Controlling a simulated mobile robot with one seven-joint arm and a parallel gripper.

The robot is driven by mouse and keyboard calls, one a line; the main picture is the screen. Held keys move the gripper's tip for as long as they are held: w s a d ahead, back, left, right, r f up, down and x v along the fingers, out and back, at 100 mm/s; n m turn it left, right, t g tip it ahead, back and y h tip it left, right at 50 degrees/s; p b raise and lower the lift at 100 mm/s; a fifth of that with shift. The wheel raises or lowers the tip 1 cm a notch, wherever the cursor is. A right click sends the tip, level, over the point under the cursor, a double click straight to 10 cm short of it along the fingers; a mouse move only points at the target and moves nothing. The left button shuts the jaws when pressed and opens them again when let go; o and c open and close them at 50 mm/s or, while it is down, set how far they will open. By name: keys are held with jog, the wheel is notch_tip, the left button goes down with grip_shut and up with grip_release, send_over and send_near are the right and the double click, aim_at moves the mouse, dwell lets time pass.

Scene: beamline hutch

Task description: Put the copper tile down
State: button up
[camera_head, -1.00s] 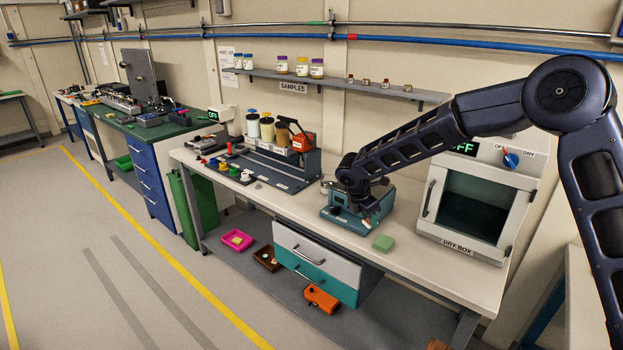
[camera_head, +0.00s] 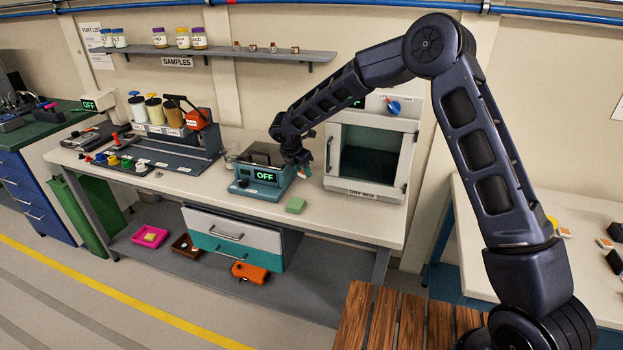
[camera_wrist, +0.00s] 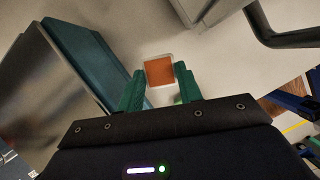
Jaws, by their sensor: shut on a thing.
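The copper tile (camera_wrist: 159,72) is a square orange-brown plate with a pale rim. In the wrist view it sits between the green fingertips of my gripper (camera_wrist: 160,86), which is shut on it. In the head view my gripper (camera_head: 304,170) hangs low over the workbench (camera_head: 345,222), between a teal instrument and the dry box. The tile is too small there to make out clearly. Pale bench top shows beneath the tile in the wrist view, and I cannot tell the gap.
The teal instrument (camera_head: 243,188) reads OFF, just left of my gripper. The dry box (camera_head: 376,191) stands to the right. A second table (camera_head: 520,225) at far right holds small orange-and-white pieces and black blocks.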

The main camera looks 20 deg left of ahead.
send_over(314, 183)
jog(key=s, duration=0.2)
jog(key=shift+a+f, duration=0.15)
jog(key=shift+f, duration=0.5)
jog(key=shift+a+f, duration=0.15)
jog(key=shift+f, duration=0.45)
jog(key=shift+d+f, duration=0.1)
jog(key=shift+f, duration=1.75)
jog(key=shift+w+f, duration=0.2)
jog(key=shift+f, duration=0.25)
jog(key=shift+f, duration=0.15)
jog(key=o, duration=1)
jog(key=shift+o, duration=0.2)
jog(key=v, duration=1.2)
